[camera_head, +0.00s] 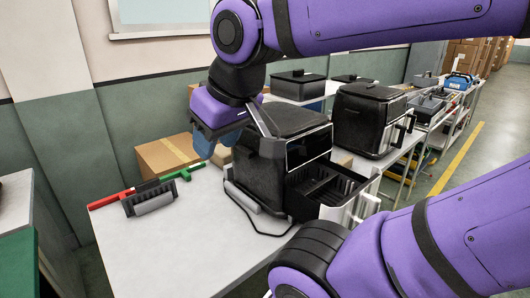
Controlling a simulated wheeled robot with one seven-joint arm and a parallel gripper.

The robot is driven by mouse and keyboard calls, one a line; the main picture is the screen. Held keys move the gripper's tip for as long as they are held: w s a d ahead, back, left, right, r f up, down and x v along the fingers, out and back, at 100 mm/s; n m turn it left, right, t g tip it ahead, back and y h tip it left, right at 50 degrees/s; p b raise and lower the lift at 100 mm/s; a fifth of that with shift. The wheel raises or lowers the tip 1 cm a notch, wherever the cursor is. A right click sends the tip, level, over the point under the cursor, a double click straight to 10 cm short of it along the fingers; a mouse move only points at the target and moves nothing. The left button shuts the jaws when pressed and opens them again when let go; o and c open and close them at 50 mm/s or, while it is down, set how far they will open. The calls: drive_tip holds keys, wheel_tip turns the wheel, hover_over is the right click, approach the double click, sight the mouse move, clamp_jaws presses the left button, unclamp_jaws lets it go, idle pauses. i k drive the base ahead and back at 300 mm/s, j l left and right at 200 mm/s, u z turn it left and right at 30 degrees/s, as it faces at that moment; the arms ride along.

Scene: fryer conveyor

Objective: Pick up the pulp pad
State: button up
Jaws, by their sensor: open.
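Two things could be the pulp pad, and I cannot tell which it is. One is a dark piece with a grey bar (150,198), standing on the white table at the left. The other is a grey strip (243,197) low against the left side of the near black air fryer (270,170). The fryer's drawer (328,187) is pulled out. My gripper (250,128) is open, beside the fryer's upper left edge. One grey finger shows in front of the fryer; the other is hard to make out. My gripper is well apart from the dark piece on the left.
Red and green tools (168,180) lie by the dark piece. A cable (250,222) runs from the fryer across the white table (180,250). A cardboard box (168,155) stands behind. A second fryer (367,120) is at right. The table's front left is clear.

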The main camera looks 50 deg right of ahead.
sight(347, 161)
drive_tip(key=z, duration=2.1)
drive_tip(key=k, duration=0.95)
drive_tip(key=k+u, duration=0.1)
drive_tip(key=u, duration=0.35)
drive_tip(key=k+u, duration=0.1)
drive_tip(key=u, duration=0.35)
drive_tip(key=k+j+u, duration=0.1)
drive_tip(key=u, duration=0.35)
drive_tip(key=i+l+u, duration=0.1)
drive_tip(key=l+u, duration=0.4)
drive_tip(key=l, duration=0.2)
drive_tip(key=l+u, duration=0.5)
drive_tip(key=l, duration=0.25)
drive_tip(key=k+l, duration=0.1)
drive_tip(key=l, duration=0.65)
drive_tip(key=k+l, duration=0.1)
drive_tip(key=l, duration=0.65)
drive_tip(key=k+l, duration=0.1)
drive_tip(key=l, duration=0.65)
drive_tip(key=k+l, duration=0.1)
drive_tip(key=l, duration=0.65)
drive_tip(key=k+l, duration=0.1)
drive_tip(key=l, duration=0.65)
drive_tip(key=k+l, duration=0.1)
drive_tip(key=l, duration=0.6)
drive_tip(key=k+l, duration=0.1)
drive_tip(key=l, duration=0.65)
